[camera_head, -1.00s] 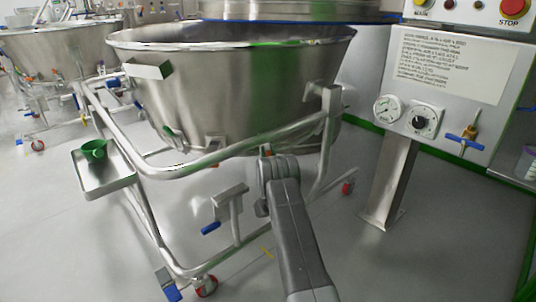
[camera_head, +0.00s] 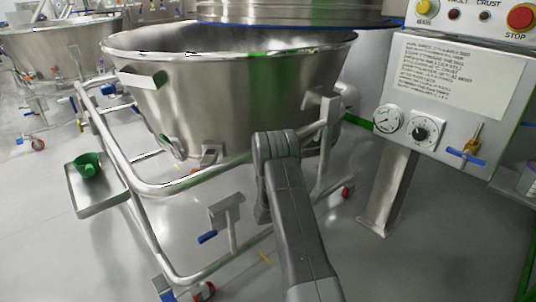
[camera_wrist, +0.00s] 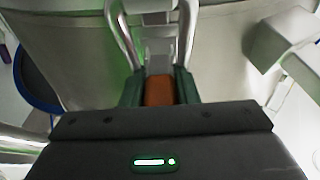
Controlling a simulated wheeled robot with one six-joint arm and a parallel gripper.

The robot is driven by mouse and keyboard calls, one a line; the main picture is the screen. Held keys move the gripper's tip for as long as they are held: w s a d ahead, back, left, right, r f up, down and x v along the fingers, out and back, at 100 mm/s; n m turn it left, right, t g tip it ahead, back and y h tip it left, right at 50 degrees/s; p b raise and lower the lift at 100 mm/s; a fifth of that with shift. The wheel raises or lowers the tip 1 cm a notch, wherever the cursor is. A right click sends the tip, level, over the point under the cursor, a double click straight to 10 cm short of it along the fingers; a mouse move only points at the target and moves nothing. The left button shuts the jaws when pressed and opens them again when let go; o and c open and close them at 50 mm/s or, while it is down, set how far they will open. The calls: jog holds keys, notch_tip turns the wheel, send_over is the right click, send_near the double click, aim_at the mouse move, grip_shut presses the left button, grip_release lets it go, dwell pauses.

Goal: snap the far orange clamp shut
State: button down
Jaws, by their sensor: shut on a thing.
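In the wrist view, an orange clamp handle (camera_wrist: 159,91) sits between the two dark green fingers of my gripper (camera_wrist: 160,88), which are shut on it. A grey metal latch with a wire loop (camera_wrist: 158,45) rises from the handle against the steel bowl wall. I cannot tell whether the latch is fully closed. In the head view, my gripper and the held clamp are hidden behind my own grey arm at the bowl's lower front. Another bracket with a reddish-orange part (camera_head: 210,153) shows on the bowl's lower side, left of my arm.
The steel bowl (camera_head: 215,85) stands in a tubular wheeled frame (camera_head: 185,183). A side tray (camera_head: 98,203) holds a green scoop (camera_head: 88,165). A control panel (camera_head: 450,95) on a post (camera_head: 388,190) stands at right. Floor between frame and post is open.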

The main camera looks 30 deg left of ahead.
jog(key=r+g+h+p, duration=0.2)
jog(key=g+h+p, duration=0.1)
jog(key=shift+s+d+r, duration=0.1)
jog(key=shift+s+d, duration=0.1)
jog(key=g+h+p, duration=0.2)
jog(key=shift+r+p, duration=0.35)
jog(key=shift+r, duration=0.05)
jog(key=shift+r+g+h+p, duration=0.1)
jog(key=shift+g+h+p, duration=0.35)
jog(key=shift+g+h, duration=0.15)
jog(key=shift+a, duration=0.1)
jog(key=shift+w, duration=0.1)
jog(key=c, duration=1.1)
grip_release()
jog(key=p+v, duration=0.2)
jog(key=v, duration=1.1)
jog(key=shift+s+d+r, duration=0.15)
jog(key=shift+s+d, duration=0.1)
jog(key=shift+s, duration=0.05)
